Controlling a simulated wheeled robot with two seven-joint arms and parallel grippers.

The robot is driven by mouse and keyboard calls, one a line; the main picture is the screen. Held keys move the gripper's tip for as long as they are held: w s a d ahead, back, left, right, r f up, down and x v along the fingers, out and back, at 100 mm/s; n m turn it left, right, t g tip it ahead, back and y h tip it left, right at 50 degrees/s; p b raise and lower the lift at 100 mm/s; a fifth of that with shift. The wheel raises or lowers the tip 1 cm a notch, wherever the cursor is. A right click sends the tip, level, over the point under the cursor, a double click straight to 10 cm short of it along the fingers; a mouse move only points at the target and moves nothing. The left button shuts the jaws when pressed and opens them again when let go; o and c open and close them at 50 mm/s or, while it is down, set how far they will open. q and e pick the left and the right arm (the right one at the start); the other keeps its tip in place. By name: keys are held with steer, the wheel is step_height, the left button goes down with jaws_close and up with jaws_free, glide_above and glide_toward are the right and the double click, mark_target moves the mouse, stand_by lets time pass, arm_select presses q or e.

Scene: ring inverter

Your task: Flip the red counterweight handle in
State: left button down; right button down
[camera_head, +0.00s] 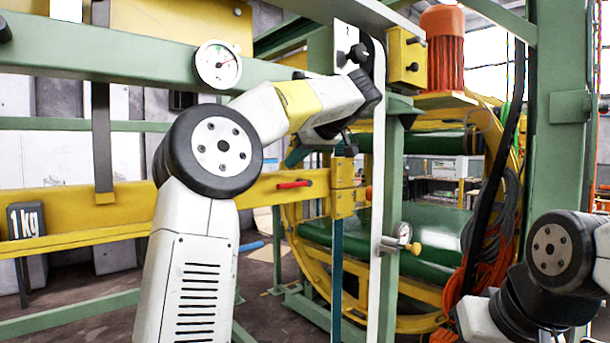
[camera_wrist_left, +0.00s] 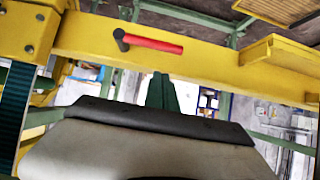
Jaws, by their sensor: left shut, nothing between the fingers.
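The red counterweight handle (camera_head: 293,184) lies along the face of the yellow beam (camera_head: 265,190) in the head view. In the left wrist view the handle (camera_wrist_left: 153,42) is a red bar on a dark pivot at its left end, lying sideways across the beam (camera_wrist_left: 215,60). My left gripper (camera_head: 349,146) points down in front of the beam, to the right of the handle and a little above it. Its dark fingers show in the left wrist view (camera_wrist_left: 164,90), shut and empty, with a gap to the handle. My right gripper is not in view.
A green post (camera_head: 390,200) stands right of the handle, with a gauge (camera_head: 404,234) on it. Another round gauge (camera_head: 218,64) sits on the upper green beam. A 1 kg weight (camera_head: 26,220) is at the left. Green rollers and a yellow ring frame fill the back.

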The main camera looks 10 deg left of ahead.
mark_target(290, 184)
arm_select(q)
steer(key=shift+w+a+f, duration=0.1)
steer(key=shift+a+f, duration=0.05)
steer(key=shift+f, duration=0.8)
steer(key=shift+w+a+f, duration=0.1)
steer(key=shift+f, duration=0.85)
